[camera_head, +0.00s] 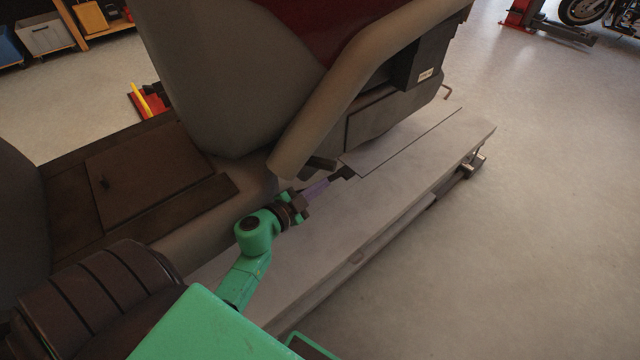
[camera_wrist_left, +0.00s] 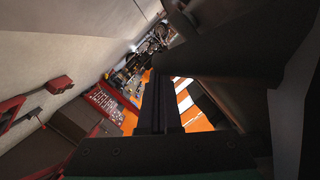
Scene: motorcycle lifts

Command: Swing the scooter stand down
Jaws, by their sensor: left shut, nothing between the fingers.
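The scooter (camera_head: 385,110), grey and tan with a dark red panel, stands upright on a pale lift platform (camera_head: 400,190). A short dark piece (camera_head: 318,163) sticks out low on its near side; it may be the stand, but I cannot tell for sure. My left gripper (camera_head: 342,174) is at the end of the green arm, low beside the scooter and just above the platform. Its dark fingers are together in the left wrist view (camera_wrist_left: 158,100), with nothing seen between them. A dark bar-like part (camera_wrist_left: 225,60) lies close beside them there. I cannot tell whether they touch. My right gripper is not in view.
The scooter's brown footboard (camera_head: 140,175) lies left of my gripper. The platform's long edge runs along the right, with open concrete floor (camera_head: 530,260) beyond. A wooden shelf with bins (camera_head: 45,35) is far left, and a red lift (camera_head: 520,15) with a motorcycle is far right.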

